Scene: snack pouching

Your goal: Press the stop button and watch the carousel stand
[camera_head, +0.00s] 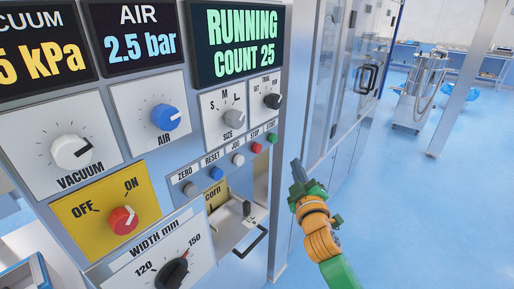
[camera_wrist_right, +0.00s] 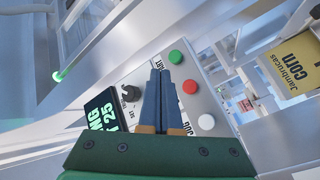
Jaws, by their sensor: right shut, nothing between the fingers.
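The red stop button (camera_head: 257,148) sits in the row of buttons on the machine's panel, between the white jog button (camera_head: 238,159) and the green start button (camera_head: 272,137). It also shows in the right wrist view (camera_wrist_right: 189,87). The display (camera_head: 236,42) reads RUNNING, COUNT 25. My right gripper (camera_head: 296,163) is shut and empty, to the right of the button row and apart from it. In the wrist view its closed fingers (camera_wrist_right: 160,72) lie just left of the red button. I cannot make out the carousel. My left gripper is not in view.
Knobs for size and trial (camera_head: 272,101) stand out above the buttons. A blue reset button (camera_head: 216,173) and a grey zero button (camera_head: 190,189) are further left. A yellow corn pouch (camera_wrist_right: 300,62) shows in the wrist view. Open blue floor (camera_head: 410,210) lies right.

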